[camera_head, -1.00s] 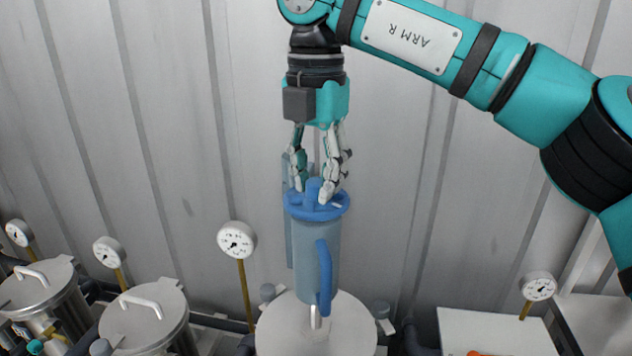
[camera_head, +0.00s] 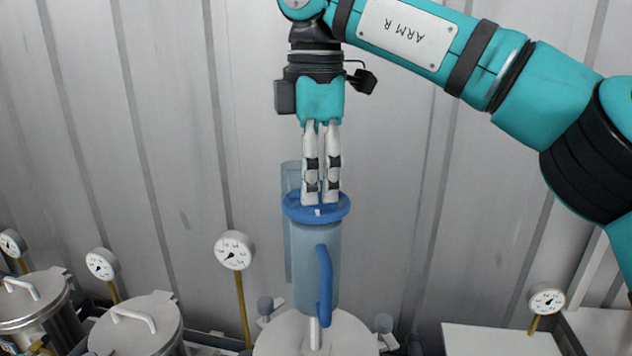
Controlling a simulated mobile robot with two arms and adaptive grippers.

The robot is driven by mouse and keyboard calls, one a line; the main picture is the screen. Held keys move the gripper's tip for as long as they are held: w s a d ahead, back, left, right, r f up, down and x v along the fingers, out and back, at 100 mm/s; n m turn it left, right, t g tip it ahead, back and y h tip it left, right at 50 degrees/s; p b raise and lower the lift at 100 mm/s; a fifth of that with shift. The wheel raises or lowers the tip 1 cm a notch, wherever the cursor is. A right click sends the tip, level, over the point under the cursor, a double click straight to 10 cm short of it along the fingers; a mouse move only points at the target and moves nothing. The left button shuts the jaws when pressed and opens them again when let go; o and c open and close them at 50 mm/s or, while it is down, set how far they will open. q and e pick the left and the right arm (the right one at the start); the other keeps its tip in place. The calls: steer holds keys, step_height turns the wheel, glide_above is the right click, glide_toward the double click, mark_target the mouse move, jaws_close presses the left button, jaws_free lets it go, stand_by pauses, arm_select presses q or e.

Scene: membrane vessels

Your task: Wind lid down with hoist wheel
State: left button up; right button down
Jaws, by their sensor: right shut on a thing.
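The blue hoist wheel (camera_head: 337,211) sits flat on top of a pale grey-blue hoist body (camera_head: 303,262) with a blue curved handle (camera_head: 324,280) on its front. My right gripper (camera_head: 322,200) points straight down over the wheel and is shut on the wheel's hub, which its fingers mostly hide. A round metal lid (camera_head: 283,335) with a light upright handle shows below the hoist, cut off by the bottom edge. Whether the lid touches its vessel cannot be seen. My left gripper is not in view.
Two lidded metal vessels (camera_head: 140,325) (camera_head: 30,300) stand at the lower left. Dial gauges on yellow stems stand left of the hoist (camera_head: 234,250) and at the right (camera_head: 547,299). A white box top (camera_head: 490,340) is at the lower right. A ribbed wall is close behind.

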steer(key=shift+r+m, duration=0.2)
steer(key=shift+m, duration=0.2)
steer(key=c, duration=1)
jaws_free()
steer(key=shift+f, duration=0.15)
steer(key=shift+c, duration=0.2)
step_height(320, 180, up, 5)
steer(key=shift+f, duration=0.1)
steer(key=shift+r, duration=1.4)
